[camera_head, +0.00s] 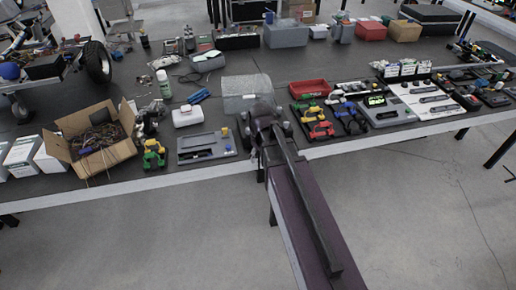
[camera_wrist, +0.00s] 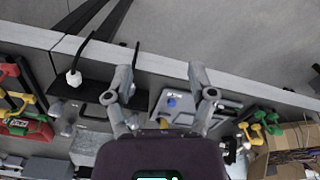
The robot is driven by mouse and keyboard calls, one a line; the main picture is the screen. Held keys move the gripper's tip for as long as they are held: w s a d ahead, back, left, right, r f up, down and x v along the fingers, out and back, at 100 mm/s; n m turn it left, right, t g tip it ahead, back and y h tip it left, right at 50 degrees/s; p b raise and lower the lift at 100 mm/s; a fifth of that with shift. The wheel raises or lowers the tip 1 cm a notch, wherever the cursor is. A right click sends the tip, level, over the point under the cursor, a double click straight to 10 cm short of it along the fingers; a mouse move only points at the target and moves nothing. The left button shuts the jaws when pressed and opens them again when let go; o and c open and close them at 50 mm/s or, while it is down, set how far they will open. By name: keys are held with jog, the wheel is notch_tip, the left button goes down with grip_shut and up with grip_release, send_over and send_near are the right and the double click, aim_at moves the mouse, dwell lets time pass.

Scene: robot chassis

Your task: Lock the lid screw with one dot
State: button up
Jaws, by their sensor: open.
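A grey panel (camera_wrist: 185,108) with blue round parts (camera_wrist: 171,102) lies flat on the table; it also shows left of my arm in the head view (camera_head: 190,155). It seems to be the chassis with its lid, but no screw or dot marking can be made out. A white knob-like piece (camera_wrist: 74,78) sits at the left of the wrist view, by dark bars. My gripper (camera_wrist: 160,72) is open and empty. Its two fingers stand apart above the table's front edge, partly in front of the panel. In the head view, my arm hides the gripper's fingertips.
A cardboard box (camera_head: 98,147) and green-yellow clamps (camera_head: 154,155) stand left of the panel. Red-green clamps (camera_head: 312,120) and a red tray (camera_head: 309,89) lie to the right. A grey textured block (camera_head: 246,90) is behind my arm. The floor in front is clear.

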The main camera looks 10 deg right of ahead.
jog(key=s+f+m+b, duration=0.2)
jog(key=s+f+m, duration=0.1)
jog(key=s, duration=0.5)
jog(key=shift+m, duration=0.5)
jog(key=shift+r, duration=0.1)
dwell(1.8)
